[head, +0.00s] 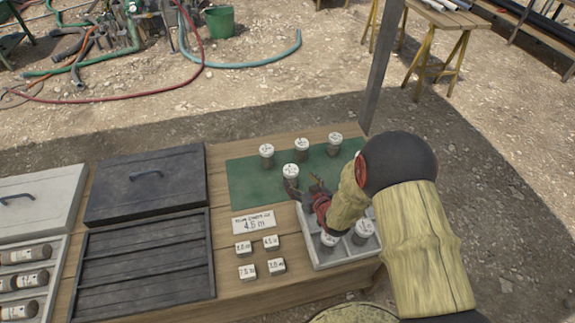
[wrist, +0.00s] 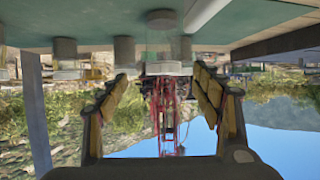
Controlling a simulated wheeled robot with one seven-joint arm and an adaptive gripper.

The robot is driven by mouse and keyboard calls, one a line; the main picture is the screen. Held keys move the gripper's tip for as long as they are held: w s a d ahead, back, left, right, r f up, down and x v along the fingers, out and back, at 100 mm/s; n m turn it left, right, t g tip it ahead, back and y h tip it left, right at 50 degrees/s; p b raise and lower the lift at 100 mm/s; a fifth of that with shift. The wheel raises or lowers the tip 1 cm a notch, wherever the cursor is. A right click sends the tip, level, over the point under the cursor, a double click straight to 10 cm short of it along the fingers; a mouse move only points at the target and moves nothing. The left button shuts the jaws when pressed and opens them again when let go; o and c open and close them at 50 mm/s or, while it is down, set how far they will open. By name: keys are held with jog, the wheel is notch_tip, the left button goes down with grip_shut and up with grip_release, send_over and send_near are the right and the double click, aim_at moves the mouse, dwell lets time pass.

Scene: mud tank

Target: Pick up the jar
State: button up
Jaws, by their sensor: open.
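Several jars with white lids stand upright on a green mat (head: 245,190). The front jar (head: 290,172) is closest to my gripper (head: 304,187), which reaches in from the right, low over the mat. In the wrist view, which is upside down, my gripper (wrist: 160,78) is open, with one finger on each side of the picture's middle. A white-lidded jar (wrist: 165,68) shows between the fingers, seemingly beyond their tips. I cannot tell the exact gap. Other jars stand behind it, one at the left (wrist: 67,62).
A grey divided tray (head: 320,264) with jars lies under my arm, partly hidden. A written card (head: 254,222) and several small labels (head: 247,271) lie left of it.

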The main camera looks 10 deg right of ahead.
aim_at(294, 175)
jog(key=shift+w+a+f, duration=0.2)
jog(key=shift+w+f, duration=0.1)
jog(key=shift+f, duration=0.2)
jog(key=x, duration=0.2)
jog(key=b+x, duration=0.1)
jog(key=x, duration=0.1)
jog(key=r+b+x, duration=0.1)
jog(key=x, duration=0.2)
jog(key=shift+w+a+f, duration=0.1)
jog(key=shift+w+a, duration=0.15)
jog(key=shift+c, duration=0.8)
jog(key=c, duration=1.4)
